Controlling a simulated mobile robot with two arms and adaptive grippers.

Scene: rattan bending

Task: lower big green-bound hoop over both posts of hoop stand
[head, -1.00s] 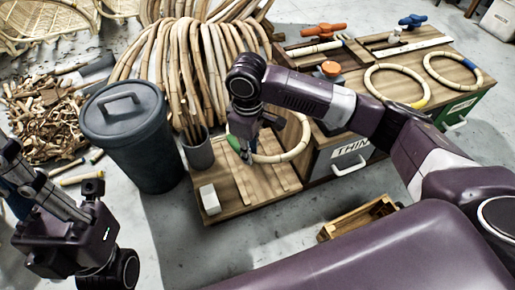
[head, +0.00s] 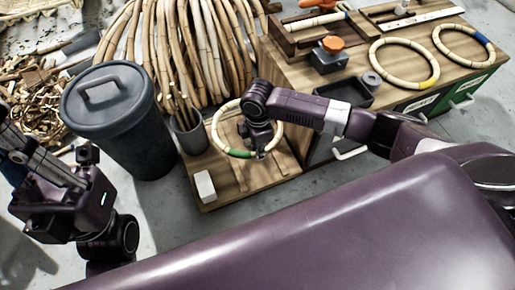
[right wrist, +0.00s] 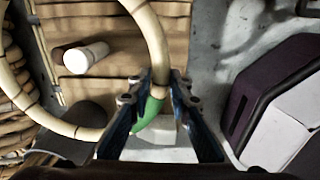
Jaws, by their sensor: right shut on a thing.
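The big green-bound hoop (head: 277,142), a pale rattan ring with a green binding (head: 238,154), is held over the wooden base board (head: 223,188). My right gripper (head: 259,153) is at the hoop's near edge; in the right wrist view its jaws (right wrist: 160,88) are shut on the hoop beside the green binding (right wrist: 148,107). One pale post (right wrist: 86,58) of the hoop stand appears inside the ring in that view. The hoop's height above the board is unclear. My left gripper (head: 118,240) is at the far left, jaws unclear.
A grey lidded bin (head: 118,125) and a dark cup of canes (head: 189,136) stand left of the board. The workbench (head: 345,85) at right carries yellow-bound (head: 404,41) and blue-bound (head: 464,28) hoops.

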